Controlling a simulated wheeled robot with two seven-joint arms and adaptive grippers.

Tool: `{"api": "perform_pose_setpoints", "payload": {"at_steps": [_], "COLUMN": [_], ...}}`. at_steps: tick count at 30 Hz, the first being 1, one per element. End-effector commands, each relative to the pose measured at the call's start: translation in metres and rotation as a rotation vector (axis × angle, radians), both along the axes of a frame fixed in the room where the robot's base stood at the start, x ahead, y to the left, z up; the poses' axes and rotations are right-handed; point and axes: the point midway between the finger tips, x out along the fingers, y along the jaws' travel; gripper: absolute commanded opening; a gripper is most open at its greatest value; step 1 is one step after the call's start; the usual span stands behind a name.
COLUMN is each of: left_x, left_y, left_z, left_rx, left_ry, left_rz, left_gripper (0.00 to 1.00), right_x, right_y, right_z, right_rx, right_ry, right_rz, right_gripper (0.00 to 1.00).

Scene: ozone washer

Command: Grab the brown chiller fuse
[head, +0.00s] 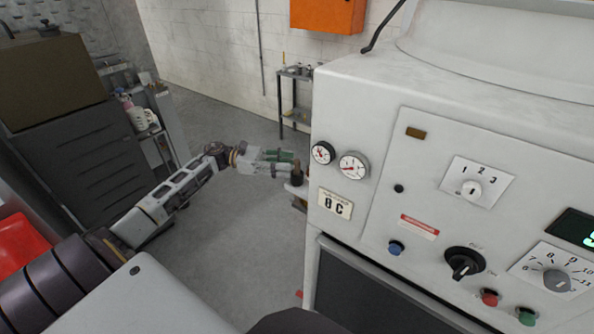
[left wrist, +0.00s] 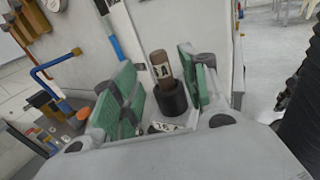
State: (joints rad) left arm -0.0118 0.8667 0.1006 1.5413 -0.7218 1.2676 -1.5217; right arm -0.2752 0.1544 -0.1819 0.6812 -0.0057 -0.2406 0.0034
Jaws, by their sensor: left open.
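The brown fuse (left wrist: 161,67) stands in a dark round holder (left wrist: 172,99) in the left wrist view, with part of a marking showing on its side. In the head view the brown fuse (head: 297,166) shows small at the left side of the white machine. My left gripper (head: 281,164) is open right beside it, its green-padded fingers pointing at the fuse. In the left wrist view my left gripper (left wrist: 163,85) has one finger on each side of the fuse, and a gap shows on both sides. My right gripper is not in view.
The white machine (head: 380,110) with gauges, knobs and buttons fills the right side. A small dark shelf stand (head: 295,75) is behind it by the wall. A dark cabinet (head: 75,150) stands at the left. Grey floor (head: 235,240) is clear between them.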

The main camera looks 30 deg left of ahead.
Motion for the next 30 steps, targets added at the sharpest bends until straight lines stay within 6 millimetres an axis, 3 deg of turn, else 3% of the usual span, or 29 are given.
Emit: {"api": "perform_pose_setpoints", "payload": {"at_steps": [10,27,30], "left_x": [0.012,0.014,0.014], "left_y": [-0.035,-0.039,-0.039], "left_z": [0.001,0.0,0.0], "left_rx": [0.0,0.0,0.0], "left_ry": [-0.002,-0.001,-0.001], "left_rz": [-0.001,0.001,0.001], "left_gripper": [0.44,0.44,0.31], "right_x": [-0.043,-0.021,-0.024], "right_y": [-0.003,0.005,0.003], "right_z": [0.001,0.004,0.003], "right_rx": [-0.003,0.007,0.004], "right_ry": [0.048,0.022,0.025], "right_rz": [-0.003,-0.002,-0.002], "right_gripper": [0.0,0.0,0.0]}}
